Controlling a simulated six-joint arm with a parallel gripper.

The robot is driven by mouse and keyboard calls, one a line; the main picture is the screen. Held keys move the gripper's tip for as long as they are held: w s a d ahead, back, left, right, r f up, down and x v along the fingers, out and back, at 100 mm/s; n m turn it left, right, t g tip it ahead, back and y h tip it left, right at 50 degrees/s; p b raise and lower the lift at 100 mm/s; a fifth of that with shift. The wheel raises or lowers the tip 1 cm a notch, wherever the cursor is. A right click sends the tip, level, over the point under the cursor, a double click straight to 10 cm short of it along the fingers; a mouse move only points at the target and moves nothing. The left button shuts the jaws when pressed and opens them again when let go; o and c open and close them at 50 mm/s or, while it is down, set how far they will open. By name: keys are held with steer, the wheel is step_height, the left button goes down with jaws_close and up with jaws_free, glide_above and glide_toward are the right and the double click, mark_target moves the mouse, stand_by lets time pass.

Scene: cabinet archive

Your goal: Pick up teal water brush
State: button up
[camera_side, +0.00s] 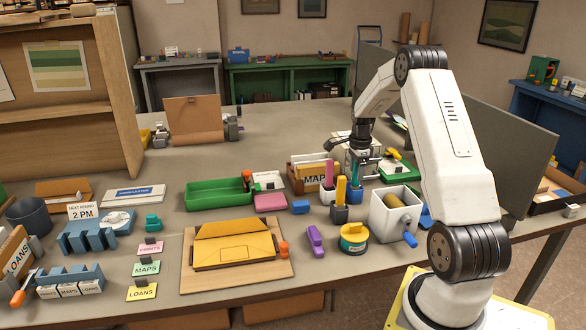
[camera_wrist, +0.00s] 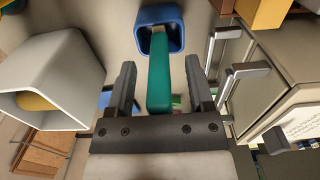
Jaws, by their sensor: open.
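The teal water brush (camera_wrist: 160,78) stands in a small blue cup (camera_wrist: 158,17) and sticks up out of it. In the wrist view its length lies between the two fingers of my gripper (camera_wrist: 156,72). The fingers are open, with a gap visible on both sides of the brush. In the side view my gripper (camera_side: 362,160) is low over the table around the brush (camera_side: 354,163). The blue cup (camera_side: 355,192) shows below it. The brush's lower end is hidden inside the cup.
A white open box (camera_side: 388,223) with a tan roll stands in front. Beside the cup are holders with a yellow (camera_side: 341,190) and a pink upright piece (camera_side: 329,176). A wooden MAPS box (camera_side: 310,172) is close on the left. A grey panel (camera_side: 500,135) stands right.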

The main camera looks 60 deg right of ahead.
jaws_close()
steer(key=shift+r, duration=0.1)
stand_by(0.3)
steer(key=shift+r, duration=4.95)
